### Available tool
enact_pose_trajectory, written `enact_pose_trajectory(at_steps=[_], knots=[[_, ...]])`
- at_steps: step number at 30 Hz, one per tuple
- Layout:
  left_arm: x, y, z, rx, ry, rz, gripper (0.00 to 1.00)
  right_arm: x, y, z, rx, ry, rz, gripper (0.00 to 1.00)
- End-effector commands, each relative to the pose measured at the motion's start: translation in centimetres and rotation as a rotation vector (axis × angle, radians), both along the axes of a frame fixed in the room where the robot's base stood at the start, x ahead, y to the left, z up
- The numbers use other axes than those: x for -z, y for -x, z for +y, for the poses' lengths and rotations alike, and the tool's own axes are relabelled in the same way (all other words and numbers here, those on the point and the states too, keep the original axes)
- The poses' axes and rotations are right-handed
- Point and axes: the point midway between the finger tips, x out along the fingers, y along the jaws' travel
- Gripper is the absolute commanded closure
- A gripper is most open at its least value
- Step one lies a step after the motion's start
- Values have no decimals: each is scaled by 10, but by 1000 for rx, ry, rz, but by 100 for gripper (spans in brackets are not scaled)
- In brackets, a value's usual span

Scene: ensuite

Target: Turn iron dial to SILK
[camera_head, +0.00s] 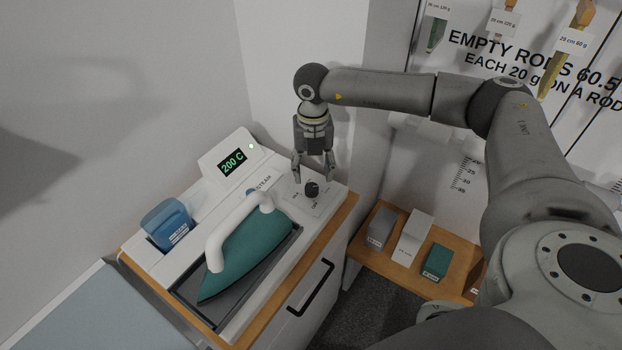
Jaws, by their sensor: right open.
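The iron (245,253), with a teal body and a white handle, rests on a dark plate in the white ironing station (226,200). A small black dial (311,189) sits on a light panel at the station's right end, with small labels around it that are too small to read surely. The display (232,162) behind the iron shows 200 C in green. My right gripper (313,177) points down with its fingers apart, one on each side of the dial as seen from here. I cannot tell whether they touch it. My left gripper is not in view.
A blue container (168,224) stands in the station's left part. A cabinet with a black handle (311,288) is below. A low wooden shelf (377,262) at the right holds several small boxes. The wall stands close behind the station. An ironing board (85,312) lies at lower left.

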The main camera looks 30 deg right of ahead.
Motion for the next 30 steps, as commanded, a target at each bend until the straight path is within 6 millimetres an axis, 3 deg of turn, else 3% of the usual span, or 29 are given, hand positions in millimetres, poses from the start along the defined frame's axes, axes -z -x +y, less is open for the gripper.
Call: enact_pose_trajectory(at_steps=[4,9,15,21,30], knots=[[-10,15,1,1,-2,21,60,26,1,1,-2,1,5,47],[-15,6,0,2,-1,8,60,48,0,1,0,-1,2,47],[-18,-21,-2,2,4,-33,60,58,0,1,-1,-1,0,47],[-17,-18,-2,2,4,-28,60,58,0,1,-1,-1,0,47],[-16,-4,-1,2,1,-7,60,58,0,1,-1,-1,0,85]])
